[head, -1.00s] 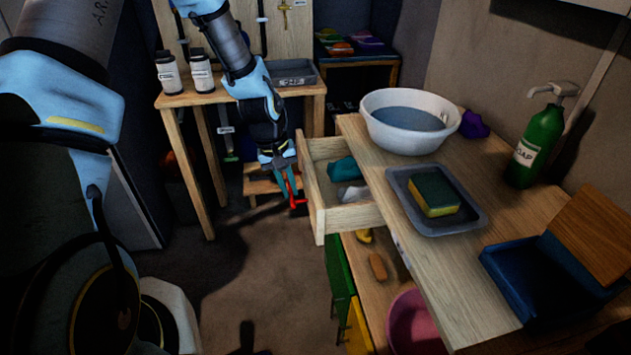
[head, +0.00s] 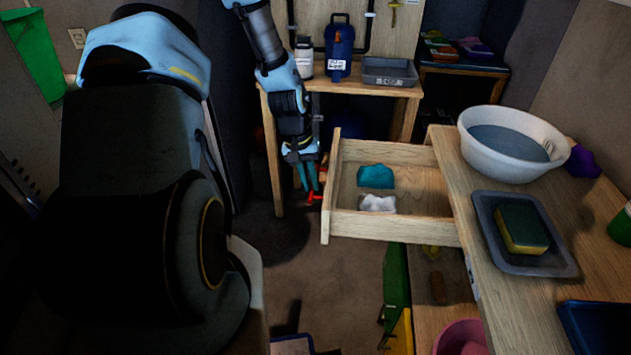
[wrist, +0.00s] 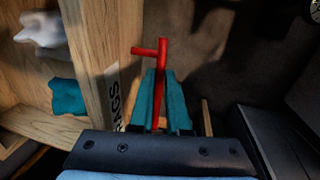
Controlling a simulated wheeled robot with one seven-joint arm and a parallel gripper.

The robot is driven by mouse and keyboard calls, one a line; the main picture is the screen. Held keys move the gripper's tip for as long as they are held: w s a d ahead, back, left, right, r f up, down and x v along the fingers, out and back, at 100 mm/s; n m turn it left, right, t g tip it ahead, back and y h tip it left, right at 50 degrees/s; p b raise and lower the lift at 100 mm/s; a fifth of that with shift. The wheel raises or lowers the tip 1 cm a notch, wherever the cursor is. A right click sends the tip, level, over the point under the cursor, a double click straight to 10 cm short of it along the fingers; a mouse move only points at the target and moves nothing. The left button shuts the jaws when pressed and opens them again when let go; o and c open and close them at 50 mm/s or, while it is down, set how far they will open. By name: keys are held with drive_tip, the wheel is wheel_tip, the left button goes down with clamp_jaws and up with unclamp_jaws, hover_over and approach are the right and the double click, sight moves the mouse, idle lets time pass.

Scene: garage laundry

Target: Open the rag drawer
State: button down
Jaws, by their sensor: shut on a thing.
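The rag drawer (head: 392,226) is a light wooden drawer pulled well out from under the wooden counter. A teal rag (head: 376,176) and a white rag (head: 378,203) lie inside it. My gripper (head: 309,186) is at the drawer's front, with its teal fingers shut on the red handle (wrist: 158,80). In the wrist view, the drawer front (wrist: 98,70) shows part of a "RAGS" label beside my fingers (wrist: 158,105). In the head view, the handle is mostly hidden by my fingers and the drawer front.
The counter (head: 455,180) holds a white basin (head: 512,160) and a grey tray (head: 560,262) with a sponge (head: 522,229). A workbench (head: 350,88) with bottles and a grey bin (head: 389,72) stands behind my gripper. A pink tub (head: 461,338) is below the counter.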

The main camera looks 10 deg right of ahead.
drive_tip(key=shift+w, duration=0.1)
drive_tip(key=c, duration=0.9)
unclamp_jaws()
drive_tip(key=r, duration=0.3)
drive_tip(key=a+r, duration=0.1)
drive_tip(key=r, duration=0.3)
drive_tip(key=a+r, duration=0.1)
drive_tip(key=r, duration=0.2)
drive_tip(key=shift+w+r+b, duration=0.3)
drive_tip(key=shift+b, duration=0.05)
